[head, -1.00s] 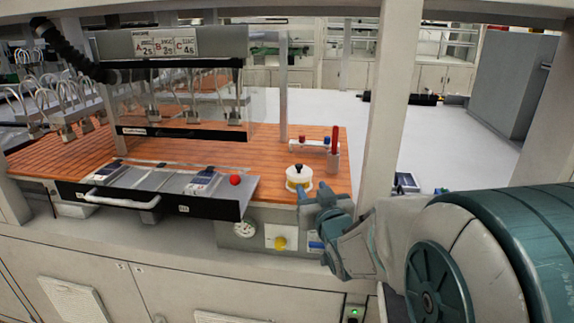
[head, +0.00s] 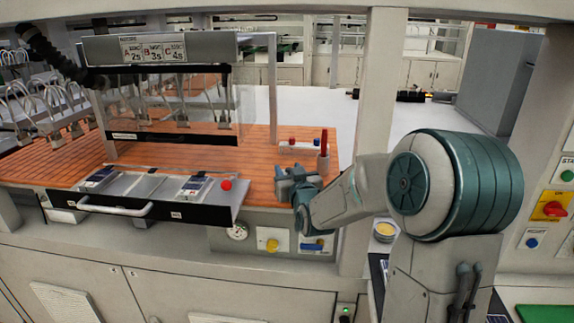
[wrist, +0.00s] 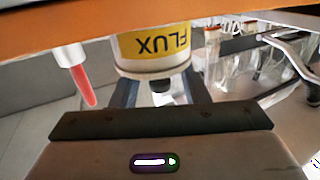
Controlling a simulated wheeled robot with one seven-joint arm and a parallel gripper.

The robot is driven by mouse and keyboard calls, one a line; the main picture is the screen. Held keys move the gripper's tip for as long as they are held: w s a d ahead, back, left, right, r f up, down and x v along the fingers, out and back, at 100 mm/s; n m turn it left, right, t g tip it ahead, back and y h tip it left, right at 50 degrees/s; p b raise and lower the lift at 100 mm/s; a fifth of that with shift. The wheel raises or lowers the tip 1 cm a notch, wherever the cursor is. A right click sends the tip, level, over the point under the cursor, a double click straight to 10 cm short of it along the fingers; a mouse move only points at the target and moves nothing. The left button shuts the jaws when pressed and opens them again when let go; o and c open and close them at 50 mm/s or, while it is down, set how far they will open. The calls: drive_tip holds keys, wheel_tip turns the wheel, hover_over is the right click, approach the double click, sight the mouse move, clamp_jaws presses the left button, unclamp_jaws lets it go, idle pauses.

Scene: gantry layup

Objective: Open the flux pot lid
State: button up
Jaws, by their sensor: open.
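The flux pot (wrist: 152,45) shows upside down in the wrist view, white with a yellow FLUX label. Its white lid (wrist: 150,73) is on it, with a black knob (wrist: 161,85). My gripper (wrist: 160,96) is open, with its fingers on either side of the knob; whether they touch it I cannot tell. In the head view my gripper (head: 296,180) is over the pot's place on the wooden bench (head: 255,160) and hides the pot.
A cup with a red stick (head: 323,160) stands close behind my gripper, and a small rack (head: 300,146) with red and blue knobs is beyond. A tray drawer (head: 150,188) with a red ball (head: 226,184) is at left. A frame post (head: 382,90) stands at right.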

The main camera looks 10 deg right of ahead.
drive_tip(key=shift+w+a, duration=0.1)
drive_tip(key=shift+w, duration=0.9)
clamp_jaws()
